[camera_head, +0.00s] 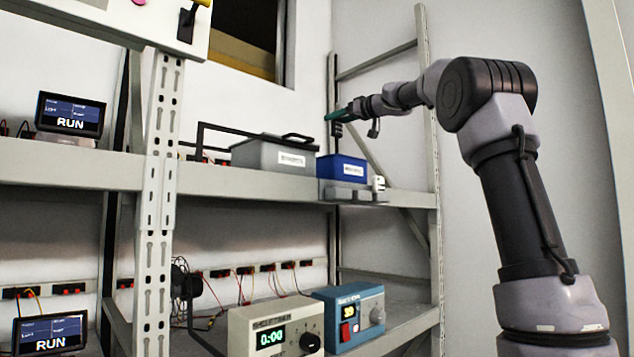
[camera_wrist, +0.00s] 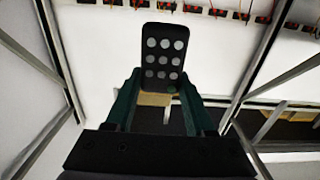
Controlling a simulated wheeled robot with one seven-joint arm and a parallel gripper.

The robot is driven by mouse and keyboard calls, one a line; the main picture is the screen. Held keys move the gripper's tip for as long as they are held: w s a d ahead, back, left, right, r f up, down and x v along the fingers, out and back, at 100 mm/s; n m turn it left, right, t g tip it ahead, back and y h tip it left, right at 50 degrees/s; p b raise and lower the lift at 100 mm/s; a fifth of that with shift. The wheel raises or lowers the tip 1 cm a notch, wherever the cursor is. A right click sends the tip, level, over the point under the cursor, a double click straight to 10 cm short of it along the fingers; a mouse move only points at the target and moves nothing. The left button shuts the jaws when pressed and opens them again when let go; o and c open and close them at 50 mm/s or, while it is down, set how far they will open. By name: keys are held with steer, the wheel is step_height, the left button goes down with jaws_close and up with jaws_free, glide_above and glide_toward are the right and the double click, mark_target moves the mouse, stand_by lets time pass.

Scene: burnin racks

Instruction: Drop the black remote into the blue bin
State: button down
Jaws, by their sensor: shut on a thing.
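My gripper (camera_wrist: 163,92) is shut on the black remote (camera_wrist: 164,55), which shows its round grey buttons in the wrist view. In the head view my gripper (camera_head: 338,114) is at the end of the outstretched arm, above the blue bin, and the remote (camera_head: 337,129) shows as a small dark shape hanging at its tip. The blue bin (camera_head: 342,169) with a white label stands on the upper shelf, below the gripper. The remote is apart from the bin. The bin's inside is hidden from the head view.
A grey bin (camera_head: 275,156) with a dark handle stands left of the blue bin. Small grey blocks (camera_head: 347,194) and a white item (camera_head: 378,184) sit at the shelf's front edge. A rack upright (camera_head: 428,150) rises on the right. A timer box (camera_head: 275,327) and blue instrument (camera_head: 350,316) stand below.

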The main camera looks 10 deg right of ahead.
mark_target(339, 135)
steer(key=shift+w+a+r, duration=0.1)
steer(key=shift+w, duration=0.15)
steer(key=shift+a+f, duration=0.1)
steer(key=shift+f, duration=2.8)
steer(key=shift+c, duration=0.9)
jaws_free()
steer(key=v, duration=1.1)
